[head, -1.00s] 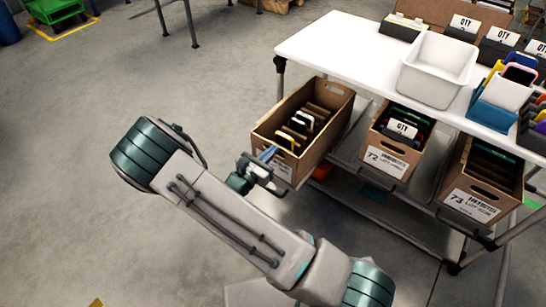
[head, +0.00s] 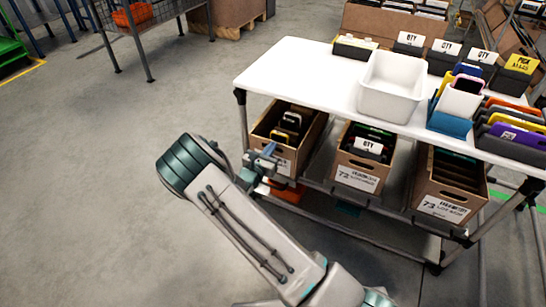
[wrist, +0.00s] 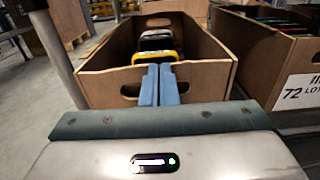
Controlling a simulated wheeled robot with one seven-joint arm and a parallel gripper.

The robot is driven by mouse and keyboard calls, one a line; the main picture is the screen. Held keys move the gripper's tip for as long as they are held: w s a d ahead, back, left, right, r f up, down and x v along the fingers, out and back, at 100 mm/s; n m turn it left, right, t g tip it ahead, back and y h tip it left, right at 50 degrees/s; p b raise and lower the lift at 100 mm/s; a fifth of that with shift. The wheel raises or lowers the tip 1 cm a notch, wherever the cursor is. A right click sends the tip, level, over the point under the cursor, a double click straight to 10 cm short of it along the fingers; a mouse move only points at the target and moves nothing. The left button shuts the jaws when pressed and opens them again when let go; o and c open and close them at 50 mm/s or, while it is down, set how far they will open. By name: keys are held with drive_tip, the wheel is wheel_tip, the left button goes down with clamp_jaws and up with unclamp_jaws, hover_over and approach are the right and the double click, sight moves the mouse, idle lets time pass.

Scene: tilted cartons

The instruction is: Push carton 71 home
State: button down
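Carton 71 (head: 281,152) is the leftmost brown carton on the cart's tilted lower shelf, its number hidden behind my gripper.
Carton 72 (head: 357,177) and carton 73 (head: 442,208) stand to the right on the same shelf. A cart post (head: 243,120) stands close on the left, also large in the wrist view (wrist: 55,55). Above is the white table top (head: 290,70) with a white bin (head: 388,100). Open floor lies left.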

sight(279, 136)
drive_tip(key=x, duration=0.6)
drive_tip(key=shift+w, duration=0.1)
drive_tip(key=shift+w+d+r, duration=0.1)
drive_tip(key=shift+w+d, duration=0.05)
drive_tip(key=shift+d+r, duration=0.15)
